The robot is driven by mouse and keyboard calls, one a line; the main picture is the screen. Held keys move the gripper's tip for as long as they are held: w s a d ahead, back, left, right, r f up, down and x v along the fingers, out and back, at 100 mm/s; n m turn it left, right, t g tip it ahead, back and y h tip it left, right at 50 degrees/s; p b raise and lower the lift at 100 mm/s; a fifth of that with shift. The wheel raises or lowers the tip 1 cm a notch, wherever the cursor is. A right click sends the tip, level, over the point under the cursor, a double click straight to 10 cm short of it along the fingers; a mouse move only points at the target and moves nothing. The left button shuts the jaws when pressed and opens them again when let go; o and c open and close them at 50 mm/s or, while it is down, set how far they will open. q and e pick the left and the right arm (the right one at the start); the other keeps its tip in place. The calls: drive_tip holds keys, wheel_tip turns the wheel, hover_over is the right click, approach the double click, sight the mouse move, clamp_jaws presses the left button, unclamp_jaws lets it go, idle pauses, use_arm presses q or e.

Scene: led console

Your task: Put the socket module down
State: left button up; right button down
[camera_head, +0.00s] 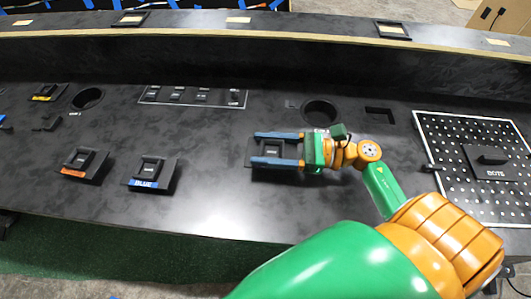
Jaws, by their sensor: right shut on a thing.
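The socket module (273,150) is a small black block on a dark square plate near the middle of the console. My right gripper (272,148) reaches in from the right, with one blue-grey finger on the far side of the block and one on the near side. It is shut on the module. The module is at or just above the console top (215,200); I cannot tell whether it touches. My left gripper is out of view.
Modules with a blue label (151,173) and an orange label (83,163) stand to the left. A yellow-labelled module (46,93) is farther left. A round hole (320,111) lies behind my gripper. A perforated panel (450,150) is at the right.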

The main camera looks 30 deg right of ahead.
wheel_tip(320, 180, down, 2)
drive_tip(key=c, duration=0.5)
unclamp_jaws()
drive_tip(key=shift+s+f+b, duration=0.1)
drive_tip(key=shift+f+b, duration=0.05)
drive_tip(key=shift+b, duration=0.15)
drive_tip(key=o, duration=0.4)
